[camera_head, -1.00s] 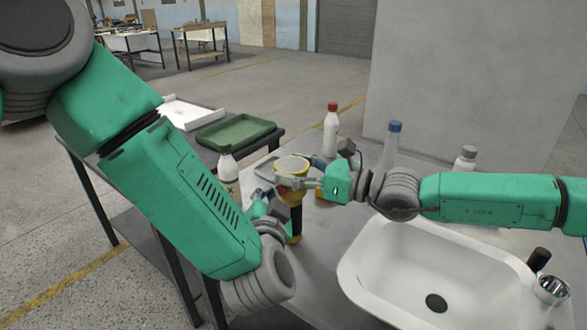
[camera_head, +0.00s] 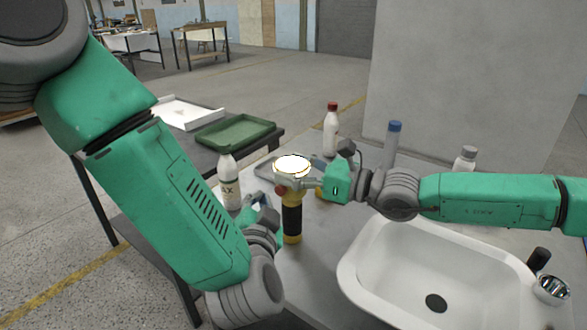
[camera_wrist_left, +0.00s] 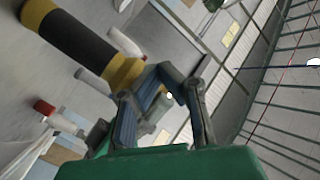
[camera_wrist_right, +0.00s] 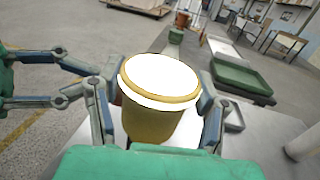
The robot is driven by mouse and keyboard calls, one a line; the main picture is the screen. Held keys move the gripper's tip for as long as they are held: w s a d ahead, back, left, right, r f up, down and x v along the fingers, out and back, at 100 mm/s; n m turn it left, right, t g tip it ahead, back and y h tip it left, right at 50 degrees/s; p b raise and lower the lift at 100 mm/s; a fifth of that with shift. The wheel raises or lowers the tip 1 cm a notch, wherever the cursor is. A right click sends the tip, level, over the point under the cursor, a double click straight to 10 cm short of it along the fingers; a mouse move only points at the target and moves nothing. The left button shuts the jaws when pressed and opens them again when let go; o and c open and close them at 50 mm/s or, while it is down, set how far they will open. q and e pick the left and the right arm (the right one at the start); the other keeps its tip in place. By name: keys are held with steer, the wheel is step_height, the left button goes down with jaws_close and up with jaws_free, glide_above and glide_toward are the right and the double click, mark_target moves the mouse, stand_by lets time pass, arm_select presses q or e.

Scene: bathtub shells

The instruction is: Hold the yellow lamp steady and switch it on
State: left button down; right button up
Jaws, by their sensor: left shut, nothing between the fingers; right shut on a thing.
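The yellow lamp (camera_head: 292,222) has a black grip band and is upright at the left of the sink table. Its round top (camera_head: 293,166) glows bright white. A small red part (camera_head: 281,190) shows on the side of its head. My right gripper (camera_head: 297,183) is shut around the lamp head; the right wrist view shows a finger on each side of the yellow head (camera_wrist_right: 155,122). My left gripper (camera_head: 259,203) is shut and empty, low to the left of the lamp and apart from it. The left wrist view shows the lamp's banded body (camera_wrist_left: 80,45) beyond its fingers (camera_wrist_left: 168,84).
A white bottle (camera_head: 229,184) stands just left of the lamp. A red-capped bottle (camera_head: 331,130) and a blue-capped bottle (camera_head: 392,148) stand behind. The white sink (camera_head: 360,262) is to the right. A green tray (camera_head: 235,132) lies on the dark table at the back left.

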arm_select(q)
steer(key=s+a, duration=0.1)
steer(key=s, duration=0.1)
steer(key=s+a, duration=0.2)
steer(key=shift+s, duration=0.15)
stand_by(0.4)
arm_select(e)
steer(key=o, duration=1.4)
steer(key=shift+c, duration=0.2)
